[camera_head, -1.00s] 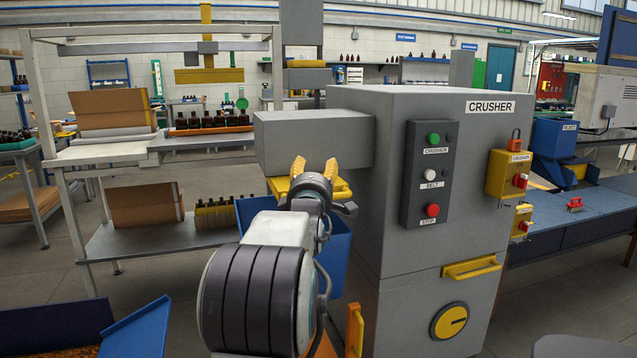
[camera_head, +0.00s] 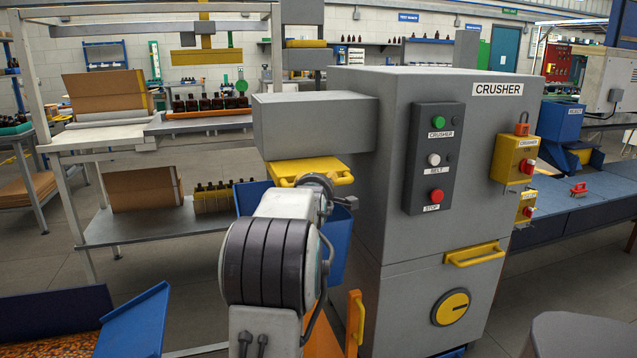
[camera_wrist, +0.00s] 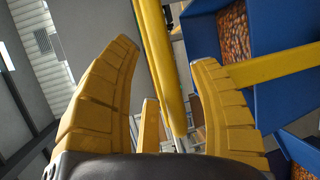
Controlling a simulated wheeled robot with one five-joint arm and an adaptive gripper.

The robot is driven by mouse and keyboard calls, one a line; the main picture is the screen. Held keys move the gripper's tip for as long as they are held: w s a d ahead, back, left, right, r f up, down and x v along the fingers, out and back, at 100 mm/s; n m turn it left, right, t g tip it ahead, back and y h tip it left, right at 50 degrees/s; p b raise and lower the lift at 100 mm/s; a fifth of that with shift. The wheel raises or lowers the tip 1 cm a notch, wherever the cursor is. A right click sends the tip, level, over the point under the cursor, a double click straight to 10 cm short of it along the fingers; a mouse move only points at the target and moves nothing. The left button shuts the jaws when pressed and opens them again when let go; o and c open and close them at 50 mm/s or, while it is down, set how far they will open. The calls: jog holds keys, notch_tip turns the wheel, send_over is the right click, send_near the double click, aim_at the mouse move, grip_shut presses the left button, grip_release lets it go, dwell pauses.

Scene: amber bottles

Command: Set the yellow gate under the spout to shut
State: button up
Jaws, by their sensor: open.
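The yellow gate (camera_head: 310,170) sits under the grey spout (camera_head: 312,125) on the side of the crusher (camera_head: 390,240) in the head view. It sticks out from the spout's underside, above a blue bin. My wrist is just below and in front of the gate, and my fingers are hidden behind it there.
A blue bin (camera_wrist: 215,30) with amber pieces shows right in the wrist view, a yellow bar (camera_wrist: 280,66) across it. The crusher's button panel (camera_head: 434,158) and yellow handle (camera_head: 474,254) are to the right. A shelf with bottles (camera_head: 205,103) stands behind left.

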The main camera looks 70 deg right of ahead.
jog(key=shift+x, duration=1.45)
grip_shut()
